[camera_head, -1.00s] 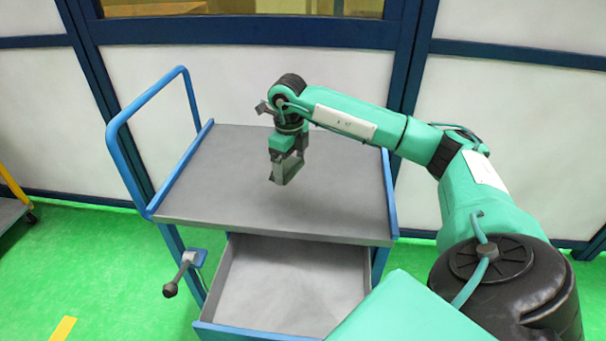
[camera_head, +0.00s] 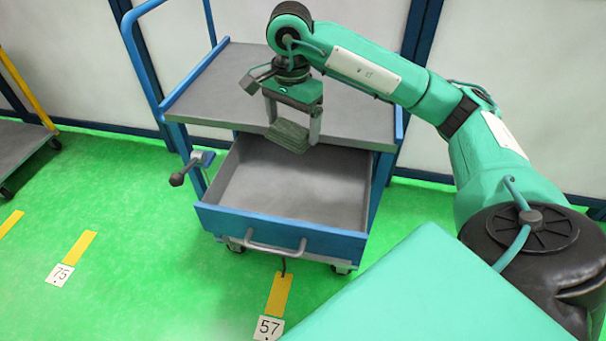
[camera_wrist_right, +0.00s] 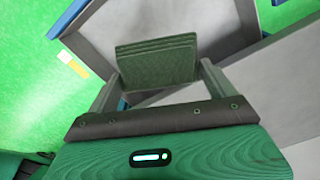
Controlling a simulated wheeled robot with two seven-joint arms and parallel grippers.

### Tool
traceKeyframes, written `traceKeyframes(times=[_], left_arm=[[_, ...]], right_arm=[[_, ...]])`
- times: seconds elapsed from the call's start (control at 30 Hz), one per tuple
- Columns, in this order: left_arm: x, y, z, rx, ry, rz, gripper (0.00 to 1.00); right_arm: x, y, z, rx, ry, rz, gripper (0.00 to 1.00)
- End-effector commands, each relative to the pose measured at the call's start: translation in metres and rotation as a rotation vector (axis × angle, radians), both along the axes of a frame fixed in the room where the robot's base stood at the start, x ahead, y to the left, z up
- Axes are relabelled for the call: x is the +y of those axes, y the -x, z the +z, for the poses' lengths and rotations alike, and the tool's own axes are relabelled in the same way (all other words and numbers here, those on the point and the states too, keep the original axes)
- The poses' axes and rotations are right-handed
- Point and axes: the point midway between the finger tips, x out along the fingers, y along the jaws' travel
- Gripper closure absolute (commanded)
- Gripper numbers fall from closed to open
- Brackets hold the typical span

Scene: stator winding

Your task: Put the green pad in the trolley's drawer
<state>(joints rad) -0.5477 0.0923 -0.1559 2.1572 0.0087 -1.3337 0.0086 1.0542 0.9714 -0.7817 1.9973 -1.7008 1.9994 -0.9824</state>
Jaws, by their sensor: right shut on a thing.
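The green pad (camera_head: 288,134) is a dark green ribbed block held between the fingers of my right gripper (camera_head: 292,122). In the right wrist view the pad (camera_wrist_right: 157,60) sits between the two fingers of the gripper (camera_wrist_right: 157,78), which is shut on it. The trolley's drawer (camera_head: 282,236) is pulled open, grey and empty inside, with a blue front and a handle. The gripper and pad are above the back part of the drawer, near the front edge of the trolley's top (camera_head: 225,100). My left gripper is not in view.
The trolley's grey top is clear, with blue side rails. A lever with a black knob (camera_head: 178,179) sticks out at the trolley's left. Another trolley (camera_head: 20,145) stands at the far left. Green floor with yellow marks is free in front.

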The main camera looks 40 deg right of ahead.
Motion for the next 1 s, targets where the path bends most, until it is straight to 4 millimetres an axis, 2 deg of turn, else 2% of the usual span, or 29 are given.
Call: traceKeyframes(times=[0.17,0.4,0.6,0.7,0.87,1.0], left_arm=[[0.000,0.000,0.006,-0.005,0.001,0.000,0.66],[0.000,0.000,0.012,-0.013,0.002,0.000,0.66],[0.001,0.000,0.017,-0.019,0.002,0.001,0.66],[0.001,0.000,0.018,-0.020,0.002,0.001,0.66],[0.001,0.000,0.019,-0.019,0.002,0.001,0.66],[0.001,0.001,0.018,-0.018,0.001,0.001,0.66]], right_arm=[[0.001,0.002,-0.027,0.005,0.001,0.022,0.35],[0.001,0.003,-0.092,0.006,0.001,0.020,0.35],[0.001,0.002,-0.138,0.004,-0.001,0.018,0.35],[0.001,0.001,-0.151,0.001,-0.001,0.019,0.35],[0.001,0.001,-0.160,0.001,0.000,0.019,0.35],[0.001,0.002,-0.178,0.003,0.000,0.017,0.35]])
